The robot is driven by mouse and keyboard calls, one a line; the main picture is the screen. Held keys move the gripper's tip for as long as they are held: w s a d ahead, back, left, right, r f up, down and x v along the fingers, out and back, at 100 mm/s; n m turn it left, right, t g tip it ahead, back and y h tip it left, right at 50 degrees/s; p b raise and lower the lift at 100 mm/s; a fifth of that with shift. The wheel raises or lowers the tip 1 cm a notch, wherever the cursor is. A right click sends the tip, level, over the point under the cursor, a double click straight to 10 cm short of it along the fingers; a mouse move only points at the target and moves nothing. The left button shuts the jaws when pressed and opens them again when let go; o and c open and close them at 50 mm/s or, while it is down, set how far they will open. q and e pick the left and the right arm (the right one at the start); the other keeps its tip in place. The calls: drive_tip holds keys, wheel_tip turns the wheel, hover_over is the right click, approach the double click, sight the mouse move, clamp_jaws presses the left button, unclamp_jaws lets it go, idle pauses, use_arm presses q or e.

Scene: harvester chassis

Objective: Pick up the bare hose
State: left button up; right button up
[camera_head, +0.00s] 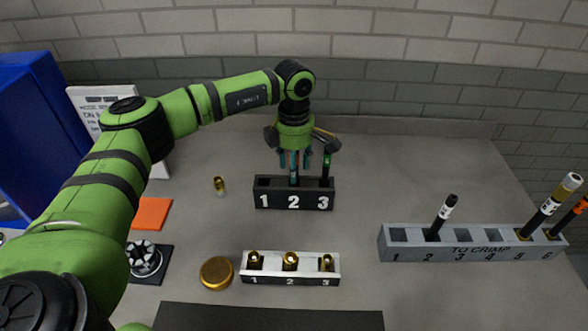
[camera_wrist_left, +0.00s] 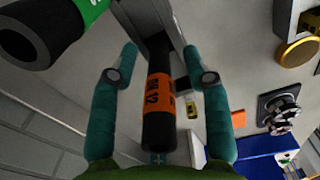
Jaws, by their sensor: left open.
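In the head view, a black rack (camera_head: 278,204) numbered 1, 2, 3 stands on the bench. A dark hose (camera_head: 294,181) stands in slot 2, mostly hidden by my gripper. My left gripper (camera_head: 294,164) points down over it, open, with fingers on both sides. In the left wrist view, this hose (camera_wrist_left: 158,128) has an orange label and a plain black end, and lies between the open fingers (camera_wrist_left: 160,55). Whether they touch it I cannot tell. A green-labelled hose (camera_head: 327,168) stands in slot 3; its open end (camera_wrist_left: 30,38) is large at upper left in the wrist view. My right gripper is out of view.
A grey "TO CRIMP" rack (camera_head: 475,252) at right holds a white-labelled hose (camera_head: 442,215) in slot 2 and hoses at 5 and 6. A small white rack (camera_head: 318,280) holds brass fittings. A brass disc (camera_head: 216,272) and loose fitting (camera_head: 219,184) lie nearby.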

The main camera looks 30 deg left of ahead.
use_arm(q)
drive_tip(key=shift+f, duration=0.1)
clamp_jaws()
drive_tip(key=shift+w, duration=0.1)
